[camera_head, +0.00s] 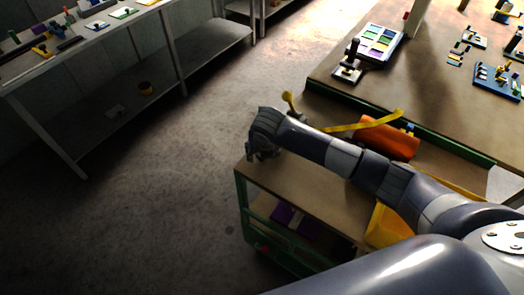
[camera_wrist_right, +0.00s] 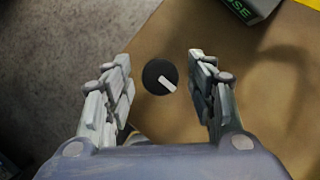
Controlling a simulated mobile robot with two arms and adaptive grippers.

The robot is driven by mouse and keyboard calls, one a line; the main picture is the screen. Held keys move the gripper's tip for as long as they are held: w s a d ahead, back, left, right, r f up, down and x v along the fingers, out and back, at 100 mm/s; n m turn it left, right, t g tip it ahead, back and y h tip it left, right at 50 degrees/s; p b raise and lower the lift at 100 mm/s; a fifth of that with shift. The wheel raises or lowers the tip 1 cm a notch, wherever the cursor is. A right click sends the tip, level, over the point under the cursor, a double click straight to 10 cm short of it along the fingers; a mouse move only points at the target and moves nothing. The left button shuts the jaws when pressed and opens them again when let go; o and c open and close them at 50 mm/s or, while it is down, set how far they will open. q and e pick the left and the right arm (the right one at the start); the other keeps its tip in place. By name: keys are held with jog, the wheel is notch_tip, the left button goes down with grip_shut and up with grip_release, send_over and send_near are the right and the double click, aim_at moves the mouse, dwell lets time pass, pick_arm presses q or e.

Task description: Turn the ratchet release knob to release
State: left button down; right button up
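The knob (camera_wrist_right: 154,70) is a round black disc with a white pointer bar, seen in the right wrist view. The bar slants from the disc's middle toward its lower right edge. My right gripper (camera_wrist_right: 160,88) is open, with one finger left and one right of the knob and gaps on both sides. Whether the fingertips are down at the knob's height I cannot tell. In the head view my right gripper (camera_head: 263,150) is over the bench's far left corner, and the knob is hidden. My left gripper is not in view.
A dark block (camera_wrist_right: 248,8) with green letters ending in "SE" lies upper right of the knob. In the head view, a yellow lever (camera_head: 289,103) stands beyond the gripper, and an orange roll (camera_head: 388,138) and yellow strip (camera_head: 350,127) lie right. Open floor (camera_head: 170,190) is left.

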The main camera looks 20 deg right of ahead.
jog(key=v, duration=1.2)
dwell(0.4)
